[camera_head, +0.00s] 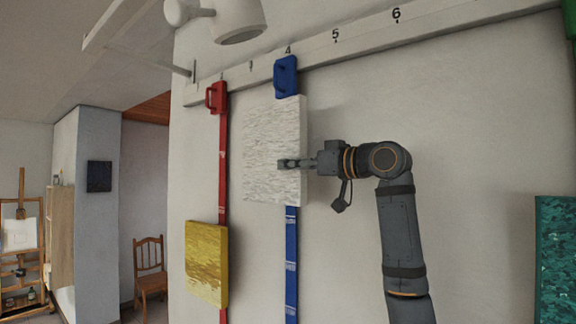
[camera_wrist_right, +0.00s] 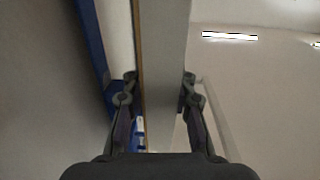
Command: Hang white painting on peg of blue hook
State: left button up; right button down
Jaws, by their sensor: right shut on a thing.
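The white painting (camera_head: 270,140) is upright in front of the wall in the head view, just below the blue hook (camera_head: 286,77). The blue hook sits at the rail's 4 mark, with a blue strap (camera_head: 291,260) running down behind the painting. My right gripper (camera_head: 284,164) is shut on the painting's right edge. In the right wrist view the painting's edge (camera_wrist_right: 166,60) stands between the two fingers (camera_wrist_right: 160,95), with the blue strap (camera_wrist_right: 95,50) to its left. The painting's back and any contact with the peg are hidden. My left gripper is not in view.
A red hook (camera_head: 216,97) with a red strap is to the left, and a yellow painting (camera_head: 206,264) hangs in front of that strap. A numbered white rail (camera_head: 430,34) runs above. A teal painting (camera_head: 556,260) is at the far right. A white lamp (camera_head: 235,20) hangs at the top.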

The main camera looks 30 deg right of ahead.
jog(key=shift+w+d+f+b, duration=0.2)
jog(key=shift+d+f, duration=0.15)
jog(key=shift+d, duration=0.1)
jog(key=shift+w+d+f+b, duration=0.2)
jog(key=shift+d+f, duration=0.1)
jog(key=shift+d, duration=0.15)
jog(key=shift+f, duration=0.1)
dwell(0.4)
jog(key=c, duration=1)
grip_release()
jog(key=shift+s+d, duration=0.1)
jog(key=shift+s, duration=0.15)
jog(key=v, duration=0.6)
jog(key=shift+s, duration=0.4)
